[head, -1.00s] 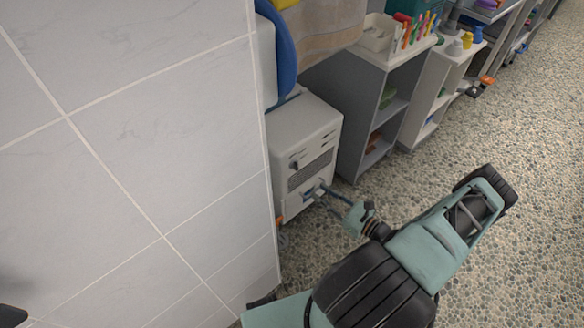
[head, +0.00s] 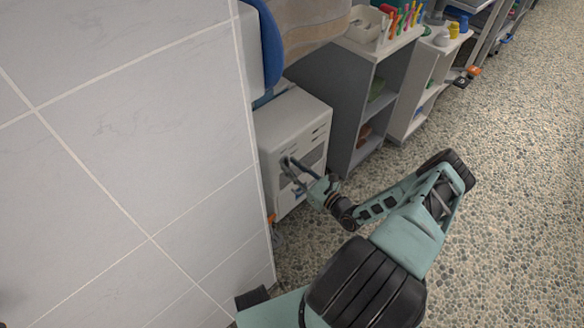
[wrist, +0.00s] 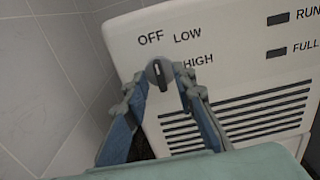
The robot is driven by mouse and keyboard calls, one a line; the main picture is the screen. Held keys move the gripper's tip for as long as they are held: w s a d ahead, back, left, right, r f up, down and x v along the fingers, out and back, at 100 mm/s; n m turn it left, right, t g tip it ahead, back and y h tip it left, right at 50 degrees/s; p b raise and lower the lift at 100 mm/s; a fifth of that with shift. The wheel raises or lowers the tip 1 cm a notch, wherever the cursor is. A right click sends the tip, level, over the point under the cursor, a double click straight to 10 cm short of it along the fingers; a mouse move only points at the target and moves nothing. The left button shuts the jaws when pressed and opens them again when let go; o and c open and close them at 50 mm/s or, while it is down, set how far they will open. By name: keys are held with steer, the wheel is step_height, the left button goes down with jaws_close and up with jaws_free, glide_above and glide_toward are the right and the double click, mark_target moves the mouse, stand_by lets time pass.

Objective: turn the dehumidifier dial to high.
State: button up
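The dehumidifier (head: 290,112) is a white box beside the tiled wall. Its front panel (wrist: 230,60) fills much of the wrist view. The round grey dial (wrist: 159,74) sits by the labels OFF, LOW and HIGH. Its dark grip bar stands nearly upright, with its top end toward OFF. My gripper (wrist: 160,76) has one fingertip on each side of the dial. The fingers are apart, and I cannot tell whether they touch it. In the head view my gripper (head: 290,172) is at the unit's upper front, and the dial is hard to make out there.
Vent slots (wrist: 240,115) lie below the dial, and RUN and FULL indicators are at the right. The tiled wall (head: 130,150) stands close on the left. A grey shelf unit (head: 345,90) stands just beyond the dehumidifier. The pebbled floor (head: 480,200) at the right is clear.

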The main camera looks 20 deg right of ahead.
steer(key=shift+w, duration=0.1)
jaws_close()
steer(key=shift+m, duration=0.3)
steer(key=shift+m+b, duration=2.4)
steer(key=shift+m, duration=6.2)
jaws_free()
